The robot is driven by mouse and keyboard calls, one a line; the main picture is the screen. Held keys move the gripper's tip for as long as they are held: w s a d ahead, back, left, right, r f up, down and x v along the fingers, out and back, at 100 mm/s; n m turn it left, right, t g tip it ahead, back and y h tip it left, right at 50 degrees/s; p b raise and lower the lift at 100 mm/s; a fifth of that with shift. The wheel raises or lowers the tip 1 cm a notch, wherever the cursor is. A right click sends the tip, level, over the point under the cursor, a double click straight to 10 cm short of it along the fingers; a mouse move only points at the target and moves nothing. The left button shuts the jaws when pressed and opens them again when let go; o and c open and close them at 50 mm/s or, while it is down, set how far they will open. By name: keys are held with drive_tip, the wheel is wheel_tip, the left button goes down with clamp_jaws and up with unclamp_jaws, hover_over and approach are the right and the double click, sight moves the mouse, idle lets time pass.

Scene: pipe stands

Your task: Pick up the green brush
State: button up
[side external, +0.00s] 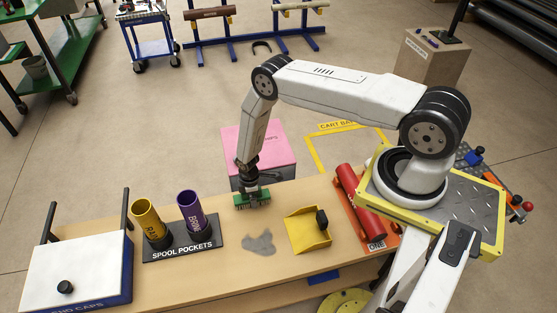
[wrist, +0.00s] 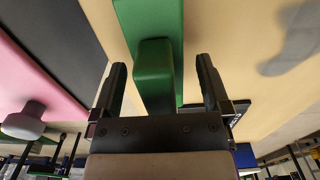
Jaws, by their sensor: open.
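The green brush (side external: 253,201) lies on the wooden bench near its back edge, beside the pink box. My gripper (side external: 247,184) points down right over it. In the wrist view the brush (wrist: 177,20) shows its green body and a raised green handle. The two dark fingers of my gripper (wrist: 160,72) are spread open, one on each side of the handle, with visible gaps. I cannot tell exactly how far down the fingers reach along the handle.
A yellow dustpan (side external: 306,232) and a grey dust patch (side external: 260,243) lie on the bench (side external: 210,280). Spool pockets (side external: 180,249) hold a yellow and a purple tube at left. A white-lidded box (side external: 75,270) stands further left. A pink box (side external: 262,148) stands behind the bench.

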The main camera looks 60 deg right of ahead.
clamp_jaws()
drive_tip(key=shift+r, duration=0.2)
idle(0.3)
drive_tip(key=shift+r, duration=1.2)
drive_tip(key=s+a+r, duration=0.1)
drive_tip(key=s+r, duration=0.9)
drive_tip(key=s, duration=0.4)
drive_tip(key=shift+a, duration=0.25)
drive_tip(key=shift+r, duration=0.1)
